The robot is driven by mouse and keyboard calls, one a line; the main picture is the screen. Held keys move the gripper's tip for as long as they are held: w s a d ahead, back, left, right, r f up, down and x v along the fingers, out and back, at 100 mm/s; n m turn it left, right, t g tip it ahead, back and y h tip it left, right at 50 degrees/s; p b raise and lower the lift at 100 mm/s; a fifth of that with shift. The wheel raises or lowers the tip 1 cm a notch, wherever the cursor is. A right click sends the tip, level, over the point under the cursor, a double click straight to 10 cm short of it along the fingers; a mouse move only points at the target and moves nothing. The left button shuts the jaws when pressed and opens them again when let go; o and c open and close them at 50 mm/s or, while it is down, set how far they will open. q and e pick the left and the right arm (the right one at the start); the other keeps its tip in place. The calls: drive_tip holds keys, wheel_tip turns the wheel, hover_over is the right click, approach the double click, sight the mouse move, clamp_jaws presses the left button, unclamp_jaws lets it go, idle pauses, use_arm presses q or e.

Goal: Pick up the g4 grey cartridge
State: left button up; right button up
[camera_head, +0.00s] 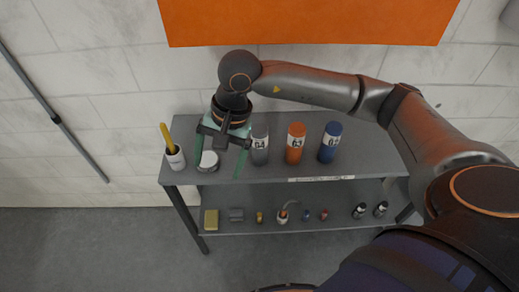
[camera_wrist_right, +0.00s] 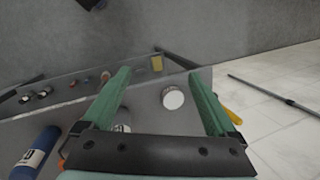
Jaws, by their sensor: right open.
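The grey cartridge (camera_head: 260,148), labelled G4, stands upright on the top shelf in the head view. It is the leftmost of three cartridges. My right gripper (camera_head: 218,173) is open above the left part of the shelf, with its green fingers pointing down. It is to the left of the grey cartridge, and its right finger is close to it; I cannot tell if they touch. In the right wrist view the open fingers (camera_wrist_right: 160,73) frame a white round tub (camera_wrist_right: 172,97). The grey cartridge is mostly hidden there behind the left finger and gripper body. My left gripper is not in view.
An orange cartridge (camera_head: 295,143) and a blue cartridge (camera_head: 330,143) stand right of the grey one. A white cup (camera_head: 175,159) with a yellow-handled tool is at the shelf's left end. Several small items, including a yellow block (camera_head: 211,220), sit on the lower shelf (camera_head: 340,220).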

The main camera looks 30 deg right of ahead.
sight(260, 128)
drive_tip(key=w+d+r+n+t+h, duration=0.1)
drive_tip(key=w+d+r+h, duration=0.15)
drive_tip(key=d, duration=0.35)
drive_tip(key=w+d+r+t+h, duration=0.2)
drive_tip(key=d+h, duration=0.2)
drive_tip(key=d, duration=0.3)
drive_tip(key=shift+y, duration=0.25)
drive_tip(key=x, duration=0.6)
drive_tip(key=shift+w+d, duration=0.1)
drive_tip(key=shift+s+x, duration=0.15)
drive_tip(key=shift+x, duration=1.25)
drive_tip(key=shift+s+x, duration=0.1)
drive_tip(key=shift+x, duration=1.25)
drive_tip(key=shift+f, duration=0.1)
clamp_jaws()
